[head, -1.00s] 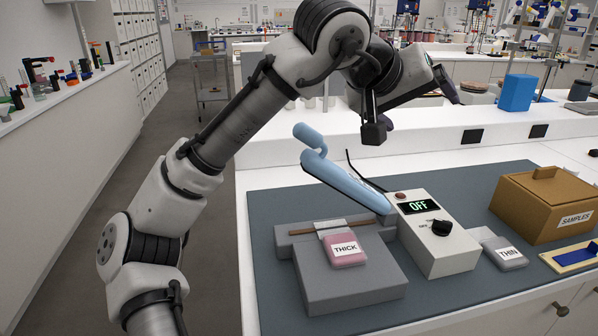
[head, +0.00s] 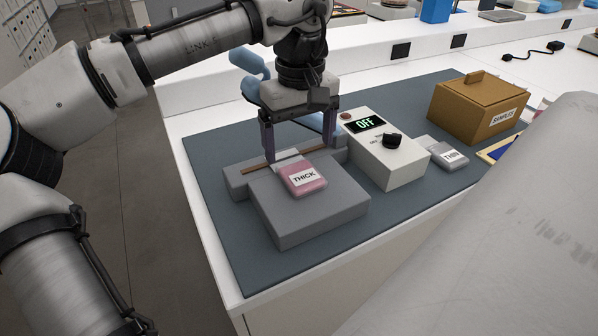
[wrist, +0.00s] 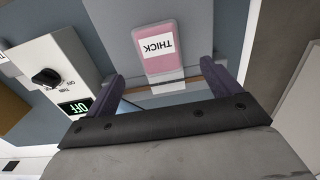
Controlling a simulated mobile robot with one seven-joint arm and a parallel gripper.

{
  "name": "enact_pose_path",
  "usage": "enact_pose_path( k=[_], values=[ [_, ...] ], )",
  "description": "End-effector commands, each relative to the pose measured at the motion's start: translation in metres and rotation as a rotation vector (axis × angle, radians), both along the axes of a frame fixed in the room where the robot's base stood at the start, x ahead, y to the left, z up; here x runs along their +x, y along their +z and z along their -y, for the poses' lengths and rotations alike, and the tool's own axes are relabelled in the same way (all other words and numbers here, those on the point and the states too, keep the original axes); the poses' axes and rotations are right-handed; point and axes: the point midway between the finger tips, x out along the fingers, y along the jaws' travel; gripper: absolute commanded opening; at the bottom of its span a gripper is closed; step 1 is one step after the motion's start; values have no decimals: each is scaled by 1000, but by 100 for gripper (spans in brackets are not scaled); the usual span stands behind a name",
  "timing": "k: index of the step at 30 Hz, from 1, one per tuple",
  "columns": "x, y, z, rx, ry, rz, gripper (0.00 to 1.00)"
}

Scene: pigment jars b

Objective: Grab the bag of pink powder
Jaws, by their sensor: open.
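The bag of pink powder (head: 305,178) carries a white label reading THICK and lies on top of a grey block (head: 290,222). It also shows in the wrist view (wrist: 159,48), label upside down, just beyond and between the fingertips. My gripper (head: 298,152) points down, open and empty, above the back end of the bag. Its two fingers (wrist: 168,72) are spread wider than the bag in the wrist view. The head view does not show clearly how high the fingertips are above the bag.
A control box (head: 377,150) with a black knob and a display reading OFF stands right of the bag. A light blue tool (head: 250,88) is partly hidden behind my gripper. A bag labelled THIN (head: 448,155) and a brown SAMPLES box (head: 478,108) are further right. The mat's front is clear.

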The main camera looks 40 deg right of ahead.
Motion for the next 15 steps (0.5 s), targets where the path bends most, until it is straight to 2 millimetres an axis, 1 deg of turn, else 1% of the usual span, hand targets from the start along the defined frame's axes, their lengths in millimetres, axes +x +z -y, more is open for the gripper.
enact_pose_path(
  k=[5,12,15],
  values=[
    [0,-13,0,1,-1,1,89],
    [0,-49,0,0,-1,1,89],
    [0,-58,0,-1,0,1,89]
  ],
)
